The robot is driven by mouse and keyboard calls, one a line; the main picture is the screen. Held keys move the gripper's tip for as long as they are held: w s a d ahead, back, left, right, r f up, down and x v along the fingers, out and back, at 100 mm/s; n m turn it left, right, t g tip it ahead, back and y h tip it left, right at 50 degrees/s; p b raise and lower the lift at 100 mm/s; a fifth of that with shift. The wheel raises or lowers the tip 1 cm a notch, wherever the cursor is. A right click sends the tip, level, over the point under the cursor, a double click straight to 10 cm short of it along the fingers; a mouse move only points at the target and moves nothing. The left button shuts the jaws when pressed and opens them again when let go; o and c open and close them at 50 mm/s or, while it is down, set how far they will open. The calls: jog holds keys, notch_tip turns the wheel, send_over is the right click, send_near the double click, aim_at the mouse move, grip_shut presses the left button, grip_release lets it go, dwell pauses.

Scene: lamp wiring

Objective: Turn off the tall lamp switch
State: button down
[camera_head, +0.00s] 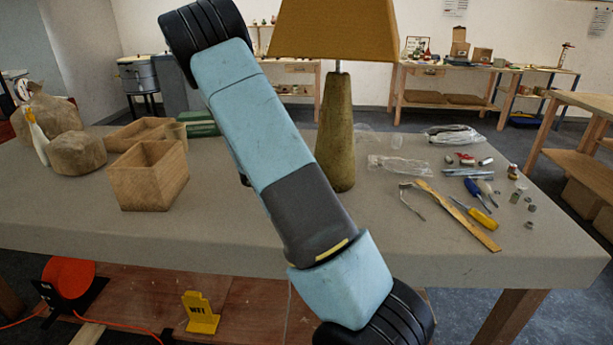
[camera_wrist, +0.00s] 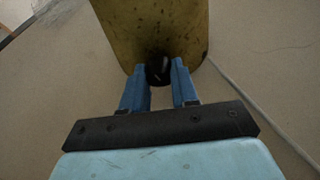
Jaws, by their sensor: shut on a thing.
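The tall lamp (camera_head: 337,130) stands on the workbench in the head view, with a tapered olive-brown base and a wide yellow-brown shade (camera_head: 335,30). In the head view my gripper is hidden.
Open wooden boxes (camera_head: 150,175) and sacks stand at the left of the workbench (camera_head: 255,235). Screwdrivers (camera_head: 477,214), a wooden strip (camera_head: 458,217) and small parts lie at the right. A pale cord (camera_wrist: 265,115) runs beside the lamp base in the wrist view.

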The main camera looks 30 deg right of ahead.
jog(key=shift+w+n+g, duration=0.15)
jog(key=shift+n+g, duration=0.75)
jog(key=shift+n, duration=0.3)
jog(key=shift+w+n+g+h, duration=0.1)
jog(key=shift+n+g+h, duration=0.3)
jog(key=shift+n+g, duration=0.75)
jog(key=shift+n, duration=0.35)
jog(key=c, duration=0.9)
grip_release()
jog(key=shift+o, duration=0.2)
jog(key=shift+a, duration=0.1)
jog(key=v, duration=1.3)
jog(key=shift+a, duration=0.3)
